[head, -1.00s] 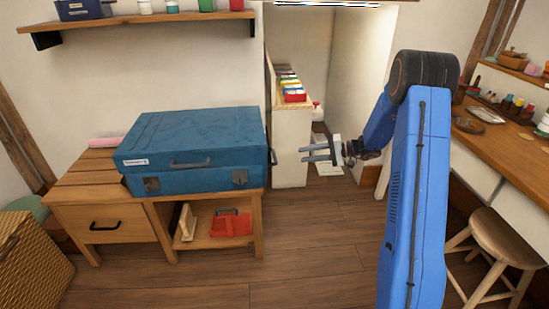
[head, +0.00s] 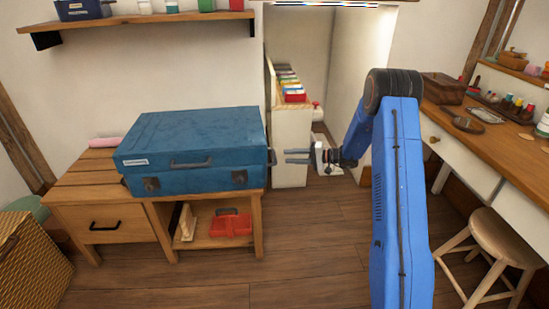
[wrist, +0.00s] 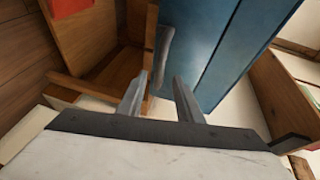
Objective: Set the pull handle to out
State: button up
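A large blue case (head: 190,137) lies on a low wooden bench. A dark handle (head: 272,157) sticks out of its right side, and a dark front handle (head: 190,163) is on its front. I cannot tell for sure which one is the pull handle. My gripper (head: 287,156) is open and empty, just right of the side handle and apart from it. In the wrist view the case (wrist: 225,45) fills the upper middle, with a grey bar handle (wrist: 166,48) on it, just beyond my open fingertips (wrist: 160,85).
The wooden bench (head: 140,196) has a drawer with a black handle (head: 105,226) at left and an open shelf holding a red caddy (head: 232,224). A stool (head: 495,237) and desk (head: 480,140) stand at right. A pale cabinet (head: 291,150) stands behind my gripper. The floor in front is clear.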

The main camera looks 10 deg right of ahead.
aim_at(274, 155)
jog(key=x, duration=0.8)
jog(key=shift+a, duration=0.15)
grip_shut()
